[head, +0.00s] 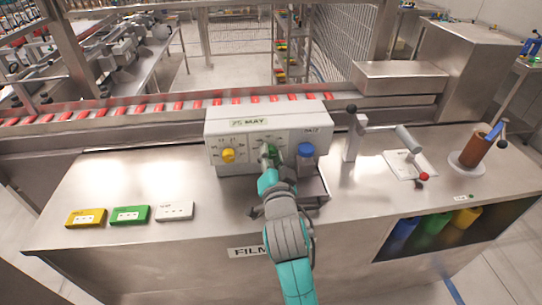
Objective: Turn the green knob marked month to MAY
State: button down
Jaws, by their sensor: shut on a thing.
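A white box (226,121) stands on the steel counter and carries a yellow knob (228,156), a green knob (273,152) and a blue knob (306,150). A label (248,122) on the box's upper front reads what looks like "25 MAY". The green knob sits between the other two and is partly hidden by my gripper (268,156). My gripper reaches it from the front and is shut on it. The small marks around the green knob are too small or too covered to read, so its pointer direction cannot be told.
Yellow, green and white plates (130,215) lie on the counter (110,180) at left. A lever post (352,140), a white pad with a handle (405,165) and a brown cylinder (474,150) stand at right. A conveyor with red packs (140,108) runs behind.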

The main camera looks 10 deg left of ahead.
jog(key=shift+f, duration=0.15)
dwell(0.3)
jog(key=c, duration=0.8)
grip_release()
jog(key=shift+c, duration=0.2)
jog(key=v, duration=1.2)
